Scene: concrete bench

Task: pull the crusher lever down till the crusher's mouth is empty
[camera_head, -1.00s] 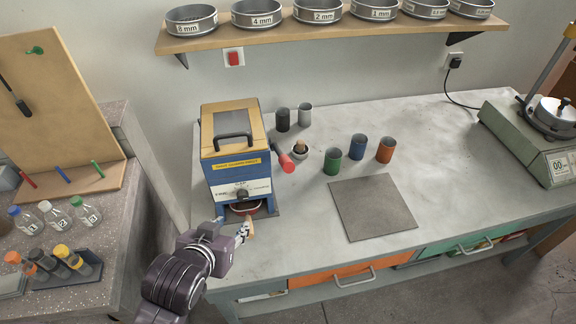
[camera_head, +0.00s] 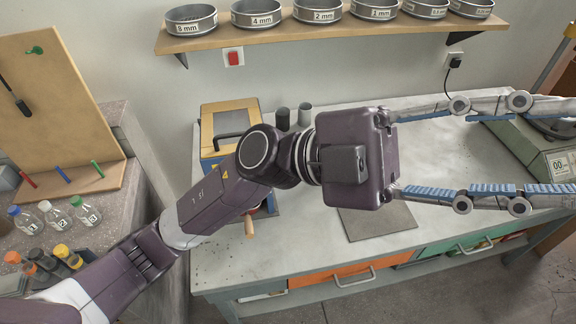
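The crusher (camera_head: 213,120), a blue body with a tan top and dark handle, stands at the bench's left end. My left arm crosses in front of it and hides most of its front. The crusher lever with its red grip is hidden behind my arm. The mouth's contents cannot be seen. A tan wooden handle (camera_head: 249,228) sticks out low at the crusher's front. My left gripper (camera_head: 545,150) is open and empty, raised large before the camera, well right of the crusher. Its fingers point right, spread wide. My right gripper is not in view.
A dark cup (camera_head: 282,119) and a grey cup (camera_head: 304,114) stand behind my arm. A grey plate (camera_head: 365,224) lies on the bench, partly covered. A scale (camera_head: 556,158) stands at right. Sieves line the shelf (camera_head: 240,40). The bench's front left (camera_head: 300,240) is clear.

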